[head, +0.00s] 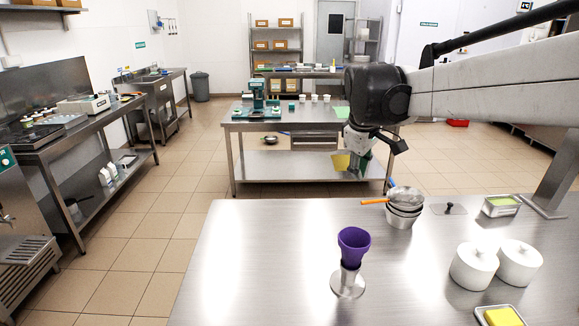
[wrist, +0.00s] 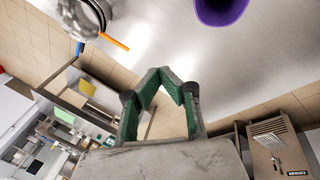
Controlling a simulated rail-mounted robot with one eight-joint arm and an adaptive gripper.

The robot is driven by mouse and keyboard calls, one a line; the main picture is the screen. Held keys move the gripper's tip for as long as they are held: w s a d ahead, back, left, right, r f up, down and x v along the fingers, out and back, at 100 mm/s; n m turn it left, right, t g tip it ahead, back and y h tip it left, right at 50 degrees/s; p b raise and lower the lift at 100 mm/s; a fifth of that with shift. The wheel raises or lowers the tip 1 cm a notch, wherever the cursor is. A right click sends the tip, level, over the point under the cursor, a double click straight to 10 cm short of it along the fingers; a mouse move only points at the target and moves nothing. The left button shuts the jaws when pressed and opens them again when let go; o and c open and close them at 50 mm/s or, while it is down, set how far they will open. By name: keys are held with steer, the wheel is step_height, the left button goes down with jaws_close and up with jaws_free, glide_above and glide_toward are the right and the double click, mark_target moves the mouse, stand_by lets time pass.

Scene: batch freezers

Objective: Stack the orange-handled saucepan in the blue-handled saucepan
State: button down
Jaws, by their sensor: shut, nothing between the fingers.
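The orange-handled saucepan (head: 407,196) sits at the top of a metal stack near the far edge of the steel table, looking slightly tilted. Its orange handle (head: 374,201) points left; the handle also shows in the wrist view (wrist: 114,42). The blue-handled saucepan (head: 403,221) appears to be beneath it, mostly hidden. Its blue handle (wrist: 80,48) shows beside the orange one in the wrist view. I cannot tell how fully the pans nest. My gripper (head: 361,172) is shut and empty, above and left of the pans, apart from them. Its green-padded fingers meet in the wrist view (wrist: 160,72).
A purple cup (head: 354,243) on a metal stand is in front of the pans. Two white lidded pots (head: 474,267) (head: 519,263) stand at the right. A green-topped tin (head: 502,205) and a yellow block (head: 504,317) lie nearby. The table's left part is clear.

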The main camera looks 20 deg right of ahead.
mark_target(422, 199)
steer(key=w+d+f+n+g+p, duration=0.1)
steer(key=w+d+f+n, duration=0.2)
steer(key=d, duration=0.5)
steer(key=w+d+f+g, duration=0.2)
steer(key=w+d+f, duration=0.25)
steer(key=d, duration=0.35)
steer(key=w+d+f+n+g+p, duration=0.1)
steer(key=w+d+f+n, duration=0.15)
steer(key=w+d, duration=0.45)
steer(key=shift+m, duration=0.25)
steer(key=s+d+f, duration=0.1)
steer(key=f, duration=0.2)
steer(key=s+d+f, duration=0.1)
steer(key=f, duration=0.2)
steer(key=s+d+f, duration=0.1)
steer(key=f, duration=0.2)
steer(key=shift+s+d+f+p, duration=0.15)
steer(key=shift+s+f+p, duration=0.05)
steer(key=shift+s+p, duration=0.1)
steer(key=shift+s+d+f+p, duration=0.1)
steer(key=shift+s+d+p, duration=0.1)
steer(key=shift+s+d, duration=0.4)
steer(key=shift+s+d+p, duration=0.15)
steer(key=shift+s+d, duration=0.2)
steer(key=shift+d, duration=0.3)
steer(key=shift+s+d, duration=0.15)
steer(key=shift+d, duration=0.2)
steer(key=shift+s+d+f+b, duration=0.1)
steer(key=shift+s+d+b, duration=0.6)
steer(key=shift+d, duration=0.25)
